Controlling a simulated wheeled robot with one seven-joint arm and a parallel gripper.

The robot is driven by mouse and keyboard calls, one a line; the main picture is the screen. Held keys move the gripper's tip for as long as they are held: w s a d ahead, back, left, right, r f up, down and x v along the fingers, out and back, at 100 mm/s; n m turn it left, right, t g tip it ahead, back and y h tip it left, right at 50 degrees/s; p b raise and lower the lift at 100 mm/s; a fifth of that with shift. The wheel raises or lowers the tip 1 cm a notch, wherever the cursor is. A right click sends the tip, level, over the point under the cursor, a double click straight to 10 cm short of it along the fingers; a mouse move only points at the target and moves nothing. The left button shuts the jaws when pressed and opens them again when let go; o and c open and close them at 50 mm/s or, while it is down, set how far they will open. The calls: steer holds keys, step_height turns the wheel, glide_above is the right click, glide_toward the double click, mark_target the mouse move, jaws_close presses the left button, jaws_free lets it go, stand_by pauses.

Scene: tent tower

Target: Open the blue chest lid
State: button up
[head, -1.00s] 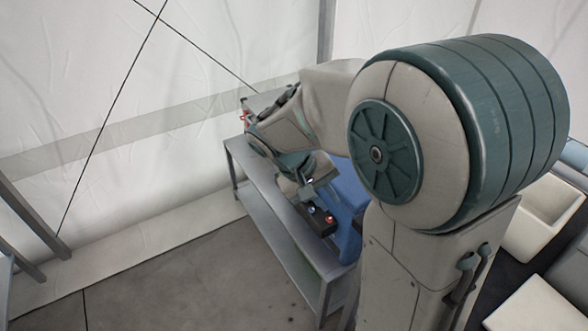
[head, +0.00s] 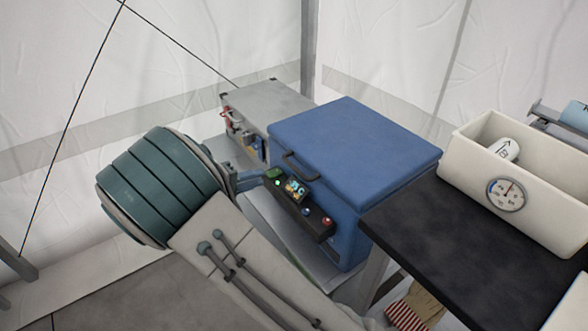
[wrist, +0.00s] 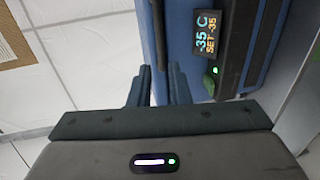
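The blue chest (head: 335,230) stands in the middle of the head view with its flat blue lid (head: 355,150) down. A dark bar handle (head: 297,164) is on the lid's front edge, above a dark control panel (head: 312,218). The panel's display (wrist: 206,36) reads -35 C in the wrist view. My gripper (wrist: 158,86) is at the chest's front, by the lid edge, with its two fingers apart. A dark strip, probably the handle, runs into the gap between them. I cannot tell whether the fingers touch it. In the head view my arm partly hides the gripper.
A grey metal case (head: 265,105) stands behind the chest on the left. A black table (head: 450,245) at the right carries a cream bin (head: 545,205) with a gauge and a white cylinder. Striped cloth (head: 410,312) hangs below. Tent walls close the back.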

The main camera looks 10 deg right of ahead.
mark_target(292, 168)
steer(key=x, duration=1.2)
steer(key=shift+w+d+b, duration=0.1)
steer(key=shift+d+b, duration=0.3)
steer(key=shift+c, duration=0.4)
jaws_close()
